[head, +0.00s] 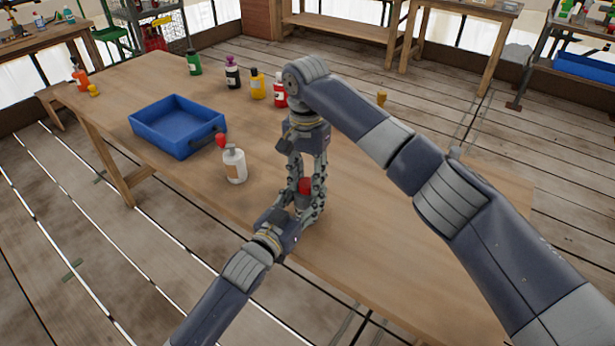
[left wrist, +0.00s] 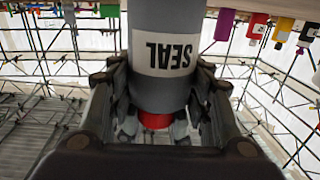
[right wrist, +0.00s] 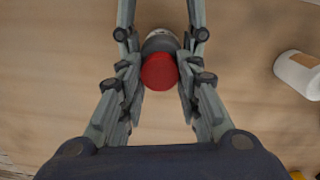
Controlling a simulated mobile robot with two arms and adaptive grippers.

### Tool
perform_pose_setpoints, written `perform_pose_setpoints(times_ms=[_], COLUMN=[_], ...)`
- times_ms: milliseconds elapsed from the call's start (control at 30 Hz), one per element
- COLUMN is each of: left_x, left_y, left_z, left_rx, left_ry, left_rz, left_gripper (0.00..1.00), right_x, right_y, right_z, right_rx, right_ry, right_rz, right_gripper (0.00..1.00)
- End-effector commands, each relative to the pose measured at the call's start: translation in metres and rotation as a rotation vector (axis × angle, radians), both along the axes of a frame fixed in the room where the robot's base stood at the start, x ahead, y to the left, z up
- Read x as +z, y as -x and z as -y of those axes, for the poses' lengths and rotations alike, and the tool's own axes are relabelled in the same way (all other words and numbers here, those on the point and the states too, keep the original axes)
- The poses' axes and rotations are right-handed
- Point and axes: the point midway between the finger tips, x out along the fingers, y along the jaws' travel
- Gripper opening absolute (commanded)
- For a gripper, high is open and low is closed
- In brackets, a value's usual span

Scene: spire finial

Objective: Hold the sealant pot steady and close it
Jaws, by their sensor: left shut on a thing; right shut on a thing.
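The sealant pot is a grey cylinder (left wrist: 165,95) with a white label reading SEAL, upside down in the left wrist view. My left gripper (head: 300,206) is shut around the pot's body from the side, low over the table. The red lid (right wrist: 159,71) is at the pot's top end; it also shows in the head view (head: 305,185) and in the left wrist view (left wrist: 155,121). My right gripper (right wrist: 160,82) points down from above and is shut on the lid. Whether the lid is fully seated cannot be told. In the head view the fingers hide most of the pot.
A white bottle (head: 234,166) stands left of the grippers, near a blue tray (head: 160,138). Green (head: 194,63), black (head: 232,74), yellow (head: 257,84) and red (head: 280,92) bottles stand along the far edge. The table's right part is clear.

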Motion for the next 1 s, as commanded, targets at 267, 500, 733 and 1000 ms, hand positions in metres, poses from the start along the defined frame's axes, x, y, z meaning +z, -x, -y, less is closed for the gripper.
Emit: perform_pose_setpoints(times_ms=[267, 500, 733, 1000], left_x=[0.0144, 0.0142, 0.0142, 0.0142], left_y=[-0.0039, -0.0039, -0.0039, -0.0039], left_z=[-0.0036, -0.0033, -0.0031, -0.0029], left_rx=[0.005, 0.004, 0.004, 0.004], left_ry=[0.013, 0.013, 0.013, 0.012], left_rz=[0.029, 0.029, 0.029, 0.031], left_gripper=[0.03, 0.03, 0.03, 0.03], right_x=[-0.0138, -0.016, -0.0162, -0.0163], right_y=[0.0002, -0.0005, -0.001, -0.0011], right_z=[0.0079, 0.0071, 0.0066, 0.0065], right_rx=[-0.013, -0.013, -0.013, -0.013], right_ry=[0.014, 0.01, 0.009, 0.008], right_rz=[-0.008, -0.002, -0.001, 0.001], right_gripper=[0.23, 0.24, 0.25, 0.42])
